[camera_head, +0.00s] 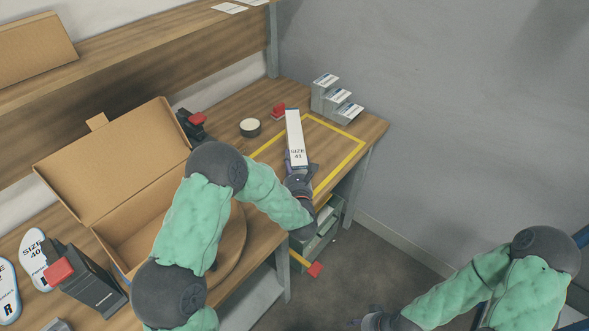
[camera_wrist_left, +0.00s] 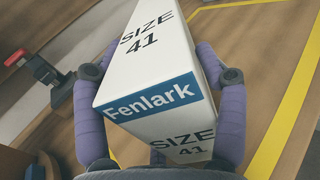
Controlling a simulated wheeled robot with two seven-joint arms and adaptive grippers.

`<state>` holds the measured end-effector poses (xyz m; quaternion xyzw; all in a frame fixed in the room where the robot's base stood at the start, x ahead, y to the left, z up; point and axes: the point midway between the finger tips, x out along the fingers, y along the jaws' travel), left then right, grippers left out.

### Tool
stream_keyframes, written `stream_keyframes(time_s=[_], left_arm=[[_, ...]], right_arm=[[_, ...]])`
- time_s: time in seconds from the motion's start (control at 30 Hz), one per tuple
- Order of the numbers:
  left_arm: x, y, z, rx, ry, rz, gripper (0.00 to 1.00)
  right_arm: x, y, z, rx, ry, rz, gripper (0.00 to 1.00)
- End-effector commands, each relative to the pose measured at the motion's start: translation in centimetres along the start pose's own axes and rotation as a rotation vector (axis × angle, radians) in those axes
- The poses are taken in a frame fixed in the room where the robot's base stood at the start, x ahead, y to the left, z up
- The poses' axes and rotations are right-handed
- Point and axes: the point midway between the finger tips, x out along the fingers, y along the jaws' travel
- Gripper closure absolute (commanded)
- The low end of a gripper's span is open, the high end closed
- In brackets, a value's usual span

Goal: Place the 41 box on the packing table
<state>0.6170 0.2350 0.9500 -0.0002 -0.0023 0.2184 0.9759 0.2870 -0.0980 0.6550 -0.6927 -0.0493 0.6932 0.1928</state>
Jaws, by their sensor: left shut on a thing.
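The white size 41 box (camera_head: 296,138) is in my left gripper (camera_head: 298,168), over the yellow-taped rectangle on the wooden packing table (camera_head: 361,131). In the left wrist view the box (camera_wrist_left: 150,72) sits between the two purple fingers of the left gripper (camera_wrist_left: 160,110), with "SIZE 41" and a blue "Fenlark" label showing. The fingers are shut on its sides. Whether its underside touches the table, I cannot tell. My right gripper (camera_head: 375,322) is low at the bottom edge, away from the table; its fingers are barely visible.
An open cardboard box (camera_head: 110,165) stands left on the table. A round tin (camera_head: 250,128) and a red-topped item (camera_head: 278,110) lie behind the taped area. Grey stepped holders (camera_head: 335,100) stand at the back corner. Insoles (camera_head: 35,255) lie at the far left.

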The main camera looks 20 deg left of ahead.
Motion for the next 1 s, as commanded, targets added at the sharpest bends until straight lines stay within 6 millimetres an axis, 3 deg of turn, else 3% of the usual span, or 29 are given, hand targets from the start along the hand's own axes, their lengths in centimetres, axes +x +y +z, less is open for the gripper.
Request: stream_keyframes(time_s=[0.1, 0.53, 0.57, 0.63, 0.67, 1.0], left_arm=[[0.0, 0.0, -1.9, 0.002, 0.001, 0.001, 0.67], [-0.1, 0.0, -2.2, 0.0, -0.001, 0.001, 0.67], [-0.1, 0.0, -2.3, 0.001, 0.001, 0.0, 0.26], [-0.1, 0.0, -2.2, 0.001, 0.001, 0.0, 0.06], [-0.1, 0.0, -2.2, 0.001, 0.001, 0.0, 0.01], [-0.1, 0.0, -2.2, 0.001, 0.001, 0.0, 0.01]], right_arm=[[0.7, 0.3, 0.0, 0.0, 0.0, 0.0, 0.5], [1.1, 0.4, 0.0, 0.0, 0.0, 0.0, 0.5], [1.1, 0.4, 0.0, 0.0, 0.0, 0.0, 0.5], [1.0, 0.4, 0.0, 0.0, 0.0, 0.0, 0.5], [1.0, 0.4, 0.0, 0.0, 0.0, 0.0, 0.5], [1.0, 0.3, 0.0, 0.0, 0.0, 0.0, 0.5]])
